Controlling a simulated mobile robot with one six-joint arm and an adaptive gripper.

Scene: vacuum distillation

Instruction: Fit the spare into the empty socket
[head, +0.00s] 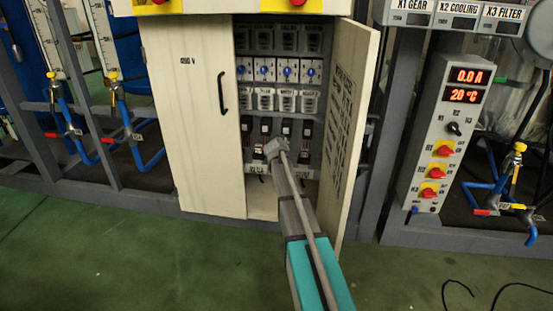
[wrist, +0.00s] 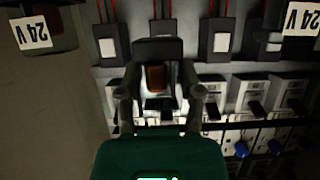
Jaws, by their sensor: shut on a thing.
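My gripper (head: 275,149) reaches into the open cabinet, in front of its lower rows. In the wrist view its two fingers (wrist: 160,92) are shut on a dark block with an orange-brown face, the spare (wrist: 157,77). The spare is in front of the row of black modules with white faces, such as this one (wrist: 218,42); I cannot tell if it touches anything. One position in that row (wrist: 265,46) looks different, with a darker face. Whether it is the empty socket I cannot tell. The gripper hides part of the row in the head view.
The cabinet's left door panel (head: 190,110) and open right door (head: 350,120) flank the opening. Blue-knobbed breakers (head: 287,70) fill a higher row. Boxes labelled 24 V (wrist: 32,33) sit near the wrist view's upper corners. A control panel (head: 440,140) stands at right.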

